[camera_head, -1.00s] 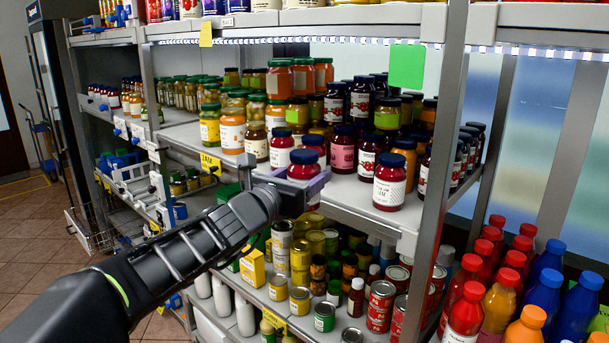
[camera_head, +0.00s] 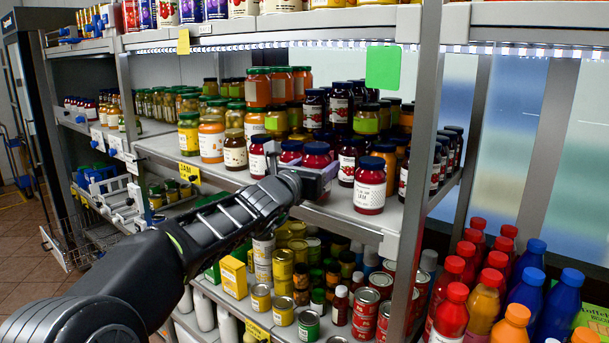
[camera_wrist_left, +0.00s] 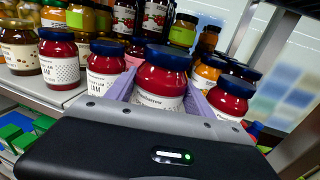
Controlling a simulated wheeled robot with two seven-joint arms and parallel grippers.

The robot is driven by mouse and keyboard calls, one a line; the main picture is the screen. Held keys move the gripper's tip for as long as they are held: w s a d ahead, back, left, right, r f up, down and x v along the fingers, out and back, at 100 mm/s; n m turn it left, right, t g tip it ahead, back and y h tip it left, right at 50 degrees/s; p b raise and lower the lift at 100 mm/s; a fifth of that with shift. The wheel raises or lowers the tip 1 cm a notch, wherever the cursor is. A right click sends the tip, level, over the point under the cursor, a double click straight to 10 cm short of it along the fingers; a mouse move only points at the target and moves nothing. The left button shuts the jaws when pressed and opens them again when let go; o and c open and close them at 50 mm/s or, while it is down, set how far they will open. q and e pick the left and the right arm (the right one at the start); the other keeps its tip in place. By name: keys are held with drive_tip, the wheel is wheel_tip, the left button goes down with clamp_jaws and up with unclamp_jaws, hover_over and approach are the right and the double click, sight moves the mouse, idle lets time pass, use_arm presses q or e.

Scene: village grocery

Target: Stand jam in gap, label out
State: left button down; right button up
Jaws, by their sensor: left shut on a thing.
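My left gripper (camera_head: 322,176) reaches over the front of the middle shelf, shut on a red jam jar (camera_head: 316,156) with a dark blue lid. In the left wrist view the held jar (camera_wrist_left: 160,82) stands upright between two lilac fingers, its white label facing the wrist camera. A jam jar (camera_wrist_left: 105,66) is to its left and another jam jar (camera_wrist_left: 231,98) to its right. In the head view the right neighbour (camera_head: 369,186) shows its label outward. The held jar's base is hidden, so I cannot tell whether it touches the shelf. My right gripper is not in view.
More jars (camera_head: 337,105) crowd the shelf behind. A metal upright (camera_head: 418,130) stands to the right. The shelf above (camera_head: 300,25) limits height. Cans (camera_head: 366,300) fill the shelf below, and bottles (camera_head: 490,290) stand at lower right.

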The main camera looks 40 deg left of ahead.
use_arm(q)
drive_tip(key=w, duration=0.4)
drive_tip(key=shift+w, duration=0.35)
drive_tip(key=shift+w+f+b, duration=0.1)
drive_tip(key=shift+f+b, duration=0.3)
drive_tip(key=shift+b, duration=0.4)
drive_tip(key=shift+f+b, duration=0.2)
drive_tip(key=shift+b, duration=0.15)
drive_tip(key=shift+f+b, duration=0.4)
drive_tip(key=shift+b, duration=0.05)
drive_tip(key=c, duration=0.6)
unclamp_jaws()
drive_tip(key=o, duration=0.3)
drive_tip(key=shift+f, duration=0.2)
drive_tip(key=shift+s, duration=0.4)
drive_tip(key=b+v, duration=0.1)
drive_tip(key=v, duration=0.6)
drive_tip(key=shift+s+r, duration=0.1)
